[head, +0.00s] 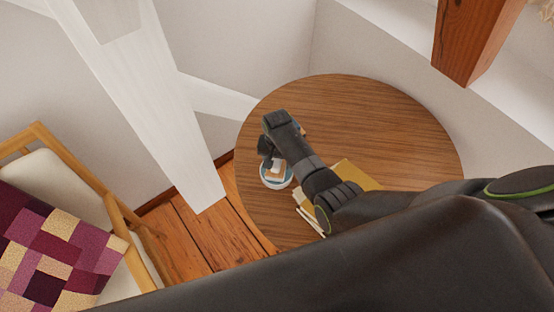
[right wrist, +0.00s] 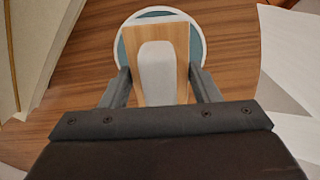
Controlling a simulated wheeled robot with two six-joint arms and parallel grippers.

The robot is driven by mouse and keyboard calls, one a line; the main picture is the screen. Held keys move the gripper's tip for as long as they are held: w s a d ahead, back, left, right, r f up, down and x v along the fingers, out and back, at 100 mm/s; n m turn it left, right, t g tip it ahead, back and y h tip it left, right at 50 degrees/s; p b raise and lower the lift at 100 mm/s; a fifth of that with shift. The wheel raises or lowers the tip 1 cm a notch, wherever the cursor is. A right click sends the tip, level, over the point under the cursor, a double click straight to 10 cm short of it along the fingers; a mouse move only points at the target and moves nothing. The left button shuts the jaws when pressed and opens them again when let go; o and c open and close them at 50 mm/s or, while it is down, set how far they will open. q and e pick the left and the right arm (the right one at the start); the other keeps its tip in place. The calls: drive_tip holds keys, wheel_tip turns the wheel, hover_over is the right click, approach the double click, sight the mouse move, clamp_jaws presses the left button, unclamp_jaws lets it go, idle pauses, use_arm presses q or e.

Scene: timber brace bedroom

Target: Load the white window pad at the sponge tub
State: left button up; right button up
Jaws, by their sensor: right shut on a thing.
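The sponge tub (head: 277,186) is a small round tub with a white rim and a teal inside. It stands on the round wooden table (head: 350,110), near its left edge. My right gripper (head: 270,163) is over the tub and shut on the window pad (head: 279,169). In the right wrist view, the pad (right wrist: 181,50) shows a wooden board with a pale rounded grip between my fingers (right wrist: 160,78). The pad overlaps the tub (right wrist: 203,40), hiding its middle. I cannot tell whether the pad touches the sponge. My left gripper is not in view.
A white timber brace (head: 150,90) slants down left of the table. A chair with a patchwork cushion (head: 50,250) stands at the left. The table's far side is clear.

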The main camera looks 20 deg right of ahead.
drive_tip(key=shift+r+p, duration=1.65)
drive_tip(key=shift+r, duration=0.25)
drive_tip(key=shift+r+p, duration=0.6)
drive_tip(key=shift+r, duration=0.35)
